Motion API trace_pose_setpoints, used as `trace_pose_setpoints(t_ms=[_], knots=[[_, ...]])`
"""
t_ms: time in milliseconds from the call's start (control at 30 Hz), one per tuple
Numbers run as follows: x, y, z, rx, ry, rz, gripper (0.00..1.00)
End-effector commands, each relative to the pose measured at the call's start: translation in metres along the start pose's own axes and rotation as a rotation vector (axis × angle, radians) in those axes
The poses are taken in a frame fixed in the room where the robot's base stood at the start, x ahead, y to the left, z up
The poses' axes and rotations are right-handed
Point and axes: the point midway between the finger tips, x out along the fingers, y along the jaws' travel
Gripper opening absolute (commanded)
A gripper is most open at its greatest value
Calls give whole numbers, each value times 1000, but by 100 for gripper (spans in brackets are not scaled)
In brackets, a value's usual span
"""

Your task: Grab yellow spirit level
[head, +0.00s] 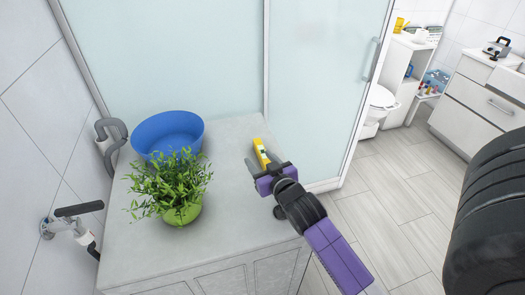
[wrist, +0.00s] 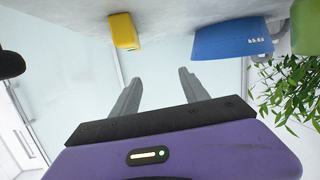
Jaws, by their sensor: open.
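The yellow spirit level (head: 261,152) lies on the grey counter (head: 232,218) near its right edge, to the right of the blue bowl. Its near end is hidden behind my gripper in the head view. It also shows at the top of the wrist view (wrist: 124,31), where the counter appears upside down. My gripper (head: 267,171) is over the right side of the counter, close to the level. In the wrist view my gripper (wrist: 160,75) has its two fingers apart with nothing between them, and the level lies beyond the fingertips, slightly left.
A blue bowl (head: 168,132) and a leafy plant in a green pot (head: 183,215) stand on the counter's left half. A tap (head: 72,222) is at the left wall. A frosted glass panel (head: 180,60) rises behind the counter. Tiled floor (head: 400,190) is open to the right.

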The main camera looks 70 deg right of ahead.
Motion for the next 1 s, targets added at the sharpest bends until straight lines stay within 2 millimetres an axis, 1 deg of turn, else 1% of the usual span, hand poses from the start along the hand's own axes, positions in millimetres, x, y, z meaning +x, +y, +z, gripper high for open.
trace_pose_setpoints(t_ms=[33, 100, 200, 300, 567, 833, 1000], knots=[[12, 15, 0, 29, -37, 44, 53], [22, 29, 13, 66, -100, 90, 53], [26, 39, 29, 94, -158, 123, 53], [30, 41, 36, 105, -180, 132, 53], [54, 43, 41, 106, -181, 131, 53], [87, 44, 48, 106, -180, 130, 53], [99, 46, 51, 104, -179, 130, 53]])
